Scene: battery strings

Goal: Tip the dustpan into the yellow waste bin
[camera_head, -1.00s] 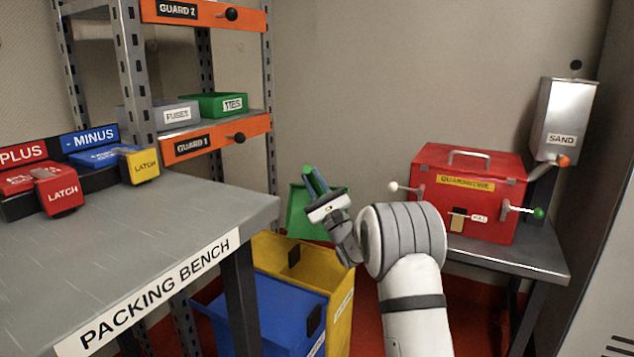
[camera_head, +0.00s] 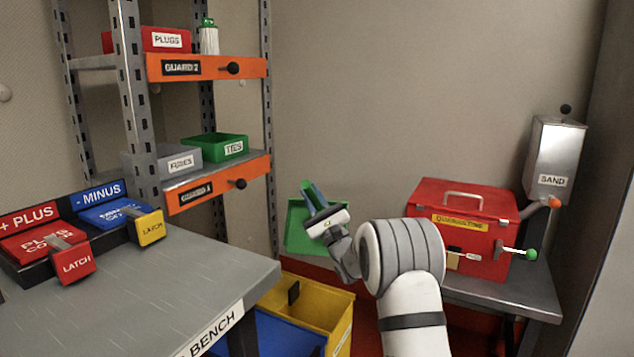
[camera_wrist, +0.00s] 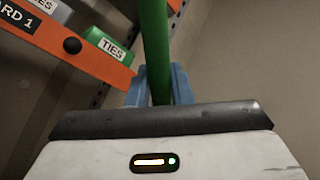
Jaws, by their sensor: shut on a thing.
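The dustpan (camera_head: 298,232) is green, with a flat pan in the head view just beyond and left of my gripper (camera_head: 316,200). My gripper is shut on its green handle, which also rises between the blue fingers in the wrist view (camera_wrist: 154,45). The pan appears tilted, and I cannot tell whether anything lies in it. The yellow waste bin (camera_head: 338,318) stands on the floor below the pan in the picture. Its top is open and its lower part is cut off by the frame. I cannot tell whether the pan is directly over it.
A blue bin (camera_head: 285,335) stands beside the yellow one, partly behind the packing bench (camera_head: 150,290). The shelf rack (camera_head: 130,90) with orange guards (camera_head: 215,182) is at left. A red box (camera_head: 430,195) stands on a side table (camera_head: 500,297) at right, near a sand dispenser (camera_head: 556,158).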

